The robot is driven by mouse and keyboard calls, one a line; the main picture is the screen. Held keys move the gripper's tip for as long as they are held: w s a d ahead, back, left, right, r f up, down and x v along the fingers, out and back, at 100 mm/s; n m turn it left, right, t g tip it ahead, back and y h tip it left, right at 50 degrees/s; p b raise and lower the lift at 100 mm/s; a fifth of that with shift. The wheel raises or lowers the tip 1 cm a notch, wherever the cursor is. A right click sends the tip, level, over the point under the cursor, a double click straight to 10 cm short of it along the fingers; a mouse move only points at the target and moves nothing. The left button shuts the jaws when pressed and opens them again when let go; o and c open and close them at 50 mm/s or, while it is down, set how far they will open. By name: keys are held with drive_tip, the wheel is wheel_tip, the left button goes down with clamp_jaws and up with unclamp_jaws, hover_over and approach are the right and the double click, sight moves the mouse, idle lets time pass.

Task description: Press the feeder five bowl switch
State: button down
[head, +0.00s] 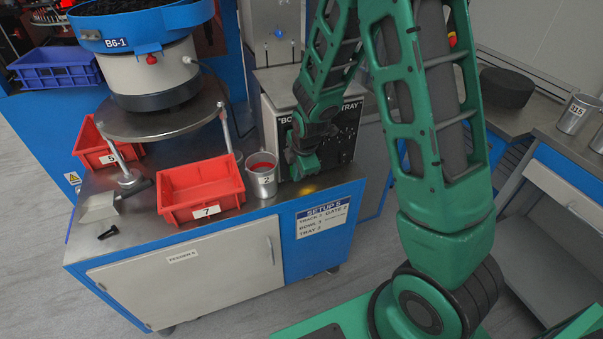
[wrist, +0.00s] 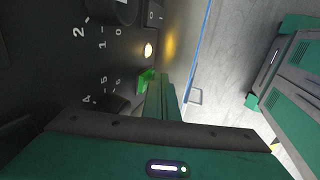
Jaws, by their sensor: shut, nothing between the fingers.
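The feeder control box (head: 268,125) stands on the bench, its dark front panel partly hidden behind my arm; "BO…" and "TRAY" are readable on it. In the wrist view the panel (wrist: 50,60) shows a rocker switch (wrist: 154,14) marked 0 and 1, a lit round lamp (wrist: 148,50) and dials with numbers. A bright green piece (wrist: 146,80) lies at my fingertips; I cannot tell whether it is a switch or a fingertip. My gripper (head: 297,168) is shut and empty, close to the panel; it also shows in the wrist view (wrist: 160,88). Contact cannot be told.
A metal cup (head: 262,184) marked 2 stands left of my gripper. Red bins (head: 185,205) and (head: 90,152) and the bowl feeder (head: 150,75) B6-1 are further left. A setup label (head: 322,217) is on the bench front. Open floor (wrist: 225,70) lies right of the panel.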

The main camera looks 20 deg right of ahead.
drive_tip(key=shift+d, duration=0.15)
drive_tip(key=shift+r, duration=0.15)
drive_tip(key=shift+w+r, duration=0.1)
drive_tip(key=shift+r, duration=0.6)
drive_tip(key=shift+w, duration=0.1)
drive_tip(key=shift+r, duration=0.1)
drive_tip(key=s+r, duration=0.7)
drive_tip(key=s, duration=0.3)
drive_tip(key=shift+a, duration=0.25)
drive_tip(key=shift+d+r, duration=0.1)
drive_tip(key=shift+r, duration=0.05)
